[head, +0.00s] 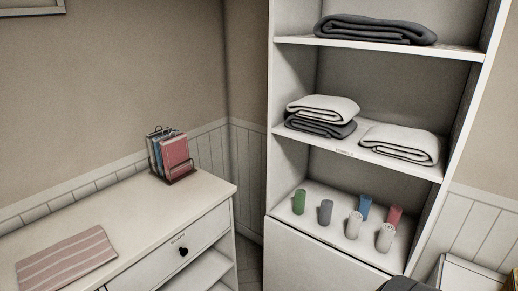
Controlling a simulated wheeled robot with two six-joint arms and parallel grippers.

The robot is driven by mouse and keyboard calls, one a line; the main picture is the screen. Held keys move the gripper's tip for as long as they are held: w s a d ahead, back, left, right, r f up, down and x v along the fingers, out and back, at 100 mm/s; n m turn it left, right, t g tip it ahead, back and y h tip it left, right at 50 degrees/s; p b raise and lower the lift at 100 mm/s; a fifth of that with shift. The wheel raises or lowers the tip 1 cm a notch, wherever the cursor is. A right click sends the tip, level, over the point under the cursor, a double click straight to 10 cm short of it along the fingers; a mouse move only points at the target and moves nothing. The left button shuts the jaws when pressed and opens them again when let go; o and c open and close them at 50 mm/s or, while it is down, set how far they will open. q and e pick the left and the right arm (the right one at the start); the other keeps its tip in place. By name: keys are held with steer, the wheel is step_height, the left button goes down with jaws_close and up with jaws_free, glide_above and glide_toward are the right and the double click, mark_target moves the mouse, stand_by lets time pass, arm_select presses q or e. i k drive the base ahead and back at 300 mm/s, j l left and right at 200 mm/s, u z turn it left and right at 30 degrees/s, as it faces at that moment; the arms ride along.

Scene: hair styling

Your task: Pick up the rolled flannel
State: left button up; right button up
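Several small upright rolls, which look like rolled flannels, stand on the lowest open shelf (330,231) of the white unit. They are a green roll (299,201) at the left, a grey roll (325,212), a blue roll (364,207) and a red roll (394,217) further back, and two white rolls, one in the middle (353,225) and one at the right (384,237). The blue and red rolls are partly hidden behind the white ones. Neither of my grippers is in view.
Folded towels lie on the shelves above: dark grey (375,29) on top, white (322,107) over grey, and white (400,143). A white dresser (150,215) at left holds a striped cloth (66,260) and a rack of folded cloths (170,155). A dark shape (405,285) shows at the bottom edge.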

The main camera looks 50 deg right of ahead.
mark_target(386, 235)
steer(key=z, duration=2.5)
